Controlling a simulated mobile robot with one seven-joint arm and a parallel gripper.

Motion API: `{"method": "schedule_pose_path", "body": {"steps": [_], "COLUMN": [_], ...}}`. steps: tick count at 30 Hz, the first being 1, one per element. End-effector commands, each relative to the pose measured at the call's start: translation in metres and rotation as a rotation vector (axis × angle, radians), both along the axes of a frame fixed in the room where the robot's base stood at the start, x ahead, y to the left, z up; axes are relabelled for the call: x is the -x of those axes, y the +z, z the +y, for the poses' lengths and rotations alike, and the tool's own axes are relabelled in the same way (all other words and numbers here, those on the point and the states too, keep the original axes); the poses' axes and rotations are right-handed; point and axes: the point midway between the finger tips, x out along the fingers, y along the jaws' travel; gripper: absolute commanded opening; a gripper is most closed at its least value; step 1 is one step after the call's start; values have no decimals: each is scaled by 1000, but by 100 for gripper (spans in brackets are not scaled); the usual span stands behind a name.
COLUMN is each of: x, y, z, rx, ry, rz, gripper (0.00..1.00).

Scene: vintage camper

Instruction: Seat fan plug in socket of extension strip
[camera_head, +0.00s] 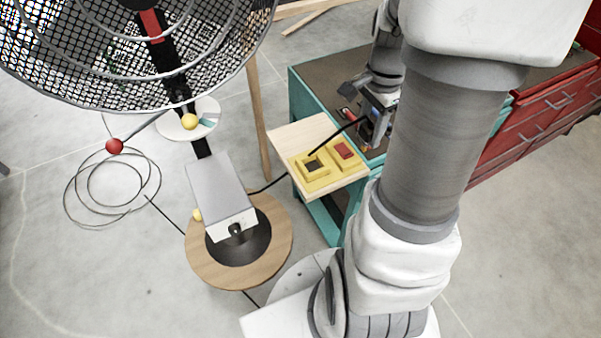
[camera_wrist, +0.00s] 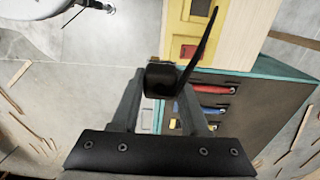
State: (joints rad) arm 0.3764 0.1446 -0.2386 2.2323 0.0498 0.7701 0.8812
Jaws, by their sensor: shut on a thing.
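The yellow extension strip (camera_head: 327,178) lies on a pale wooden board, with a dark square socket (camera_head: 313,164) on its left and a red switch (camera_head: 344,149) on its right. My gripper (camera_head: 373,127) is right of and beyond the strip, partly hidden by my arm. In the wrist view my gripper (camera_wrist: 163,100) is shut on the black fan plug (camera_wrist: 163,79), apart from the strip (camera_wrist: 188,25). The plug's black cable (camera_wrist: 202,45) rises to the upper right there. The plug's prongs cannot be made out. The fan (camera_head: 120,45) stands at left.
A teal cabinet (camera_head: 304,108) with a brown top stands behind the board (camera_head: 300,133). Tools with red (camera_wrist: 212,88) and blue (camera_wrist: 214,116) handles lie on it. A red drawer chest (camera_head: 540,110) is at right. Coiled cable (camera_head: 110,188) lies on the floor.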

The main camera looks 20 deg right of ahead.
Motion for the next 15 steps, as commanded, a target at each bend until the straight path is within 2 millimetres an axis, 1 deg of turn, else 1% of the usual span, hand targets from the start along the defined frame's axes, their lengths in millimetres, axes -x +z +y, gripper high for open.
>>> {"method": "schedule_pose_path", "body": {"steps": [3, 6, 8, 15], "x": [6, 2, -4, -38], "y": [0, -6, -13, -46], "z": [-2, 5, 13, 57], "rx": [2, 2, 0, 0], "ry": [-6, -4, -3, 0], "rz": [0, 2, 4, 5], "gripper": [0, 0, 0, 0]}}
